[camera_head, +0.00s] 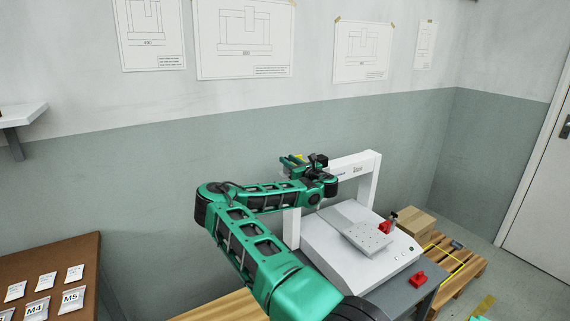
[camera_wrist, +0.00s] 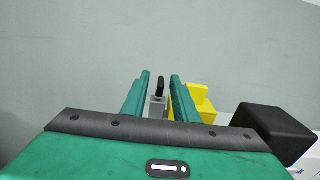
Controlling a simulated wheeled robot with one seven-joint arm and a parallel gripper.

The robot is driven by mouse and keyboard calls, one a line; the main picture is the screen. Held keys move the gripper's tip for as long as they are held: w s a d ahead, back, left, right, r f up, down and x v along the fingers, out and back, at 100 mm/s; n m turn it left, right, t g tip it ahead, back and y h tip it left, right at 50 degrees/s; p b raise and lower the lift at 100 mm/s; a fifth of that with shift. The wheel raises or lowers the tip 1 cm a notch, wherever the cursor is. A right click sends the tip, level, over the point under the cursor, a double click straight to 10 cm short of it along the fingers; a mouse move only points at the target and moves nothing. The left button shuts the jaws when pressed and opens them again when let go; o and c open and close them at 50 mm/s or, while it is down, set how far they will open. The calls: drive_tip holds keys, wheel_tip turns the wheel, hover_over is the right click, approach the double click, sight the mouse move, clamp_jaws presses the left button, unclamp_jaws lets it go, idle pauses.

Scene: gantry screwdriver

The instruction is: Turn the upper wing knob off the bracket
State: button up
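In the wrist view the two green fingers of my gripper (camera_wrist: 160,76) stand apart, one on each side of a small black part, which looks like the wing knob (camera_wrist: 160,85) seen edge-on. It sits above a grey metal piece (camera_wrist: 157,105), perhaps part of the bracket. I see a gap between the knob and both fingers. A yellow stepped block (camera_wrist: 203,103) is just right of the right finger. In the head view my gripper (camera_head: 291,161) is at the upper left of the white gantry; the knob cannot be made out there.
The white gantry frame (camera_head: 370,180) stands on a grey table, with a machine base (camera_head: 335,240) and a plate (camera_head: 368,238) before it. A black block (camera_wrist: 270,130) is right of my gripper in the wrist view.

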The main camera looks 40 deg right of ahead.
drive_tip(key=v, duration=1)
drive_tip(key=shift+s, duration=0.15)
